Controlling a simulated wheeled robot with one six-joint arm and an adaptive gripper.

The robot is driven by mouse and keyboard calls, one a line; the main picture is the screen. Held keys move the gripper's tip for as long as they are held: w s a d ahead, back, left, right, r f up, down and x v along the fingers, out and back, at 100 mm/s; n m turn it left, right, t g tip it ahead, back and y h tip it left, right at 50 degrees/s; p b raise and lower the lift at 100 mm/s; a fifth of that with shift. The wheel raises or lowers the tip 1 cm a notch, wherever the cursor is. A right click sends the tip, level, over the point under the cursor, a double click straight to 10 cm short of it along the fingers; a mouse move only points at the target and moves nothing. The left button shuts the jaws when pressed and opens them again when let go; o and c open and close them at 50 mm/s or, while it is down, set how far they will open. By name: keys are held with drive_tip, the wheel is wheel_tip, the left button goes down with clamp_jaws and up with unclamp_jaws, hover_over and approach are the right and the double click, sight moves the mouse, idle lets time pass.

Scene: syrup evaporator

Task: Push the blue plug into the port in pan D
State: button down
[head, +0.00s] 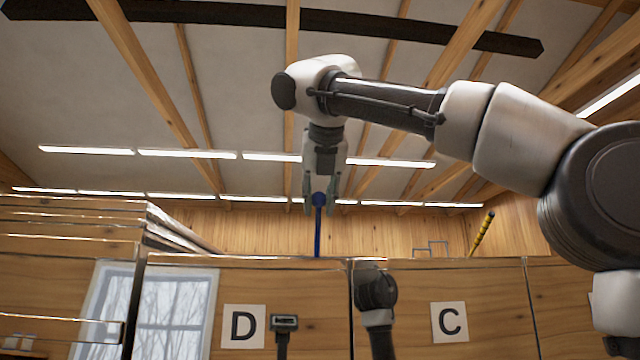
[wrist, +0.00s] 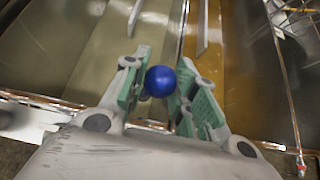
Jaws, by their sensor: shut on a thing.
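My gripper (head: 320,207) is shut on the round blue knob of the blue plug (head: 318,237), whose straight shaft hangs upright below the fingers. The shaft's lower end is hidden behind the front wall of the pans. In the wrist view the blue knob (wrist: 160,81) sits between the two green-padded fingers, and the shaft is hidden beneath it. Pan D (head: 185,262) carries a white D label on its front, left of the plug in the head view. The port does not show in either view, so I cannot tell whether the plug's tip is in it.
Pan C (head: 440,262), labelled C, adjoins pan D on the right. A yellow-and-black striped rod (head: 482,233) leans up from behind its rim. In the wrist view, thin metal dividers (wrist: 203,28) stand in the pans, with pale liquid left and amber liquid right.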

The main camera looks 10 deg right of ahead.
sight(316, 253)
drive_tip(key=w+f+g, duration=0.1)
drive_tip(key=w+f, duration=0.1)
drive_tip(key=f, duration=0.1)
drive_tip(key=w+f+g, duration=0.1)
drive_tip(key=w+f, duration=0.1)
drive_tip(key=f, duration=0.1)
drive_tip(key=w+f, duration=0.2)
drive_tip(key=f, duration=0.2)
drive_tip(key=shift+w+f+g, duration=0.1)
drive_tip(key=shift+w+g, duration=0.15)
drive_tip(key=shift+g, duration=0.15)
drive_tip(key=shift+w+f, duration=0.1)
drive_tip(key=shift+f, duration=2.7)
drive_tip(key=shift+a+f, duration=0.1)
drive_tip(key=shift+f, duration=0.55)
drive_tip(key=c, duration=1.1)
unclamp_jaws()
drive_tip(key=shift+o, duration=0.2)
drive_tip(key=v, duration=1.3)
drive_tip(key=shift+w+r, duration=0.2)
drive_tip(key=shift+r, duration=0.2)
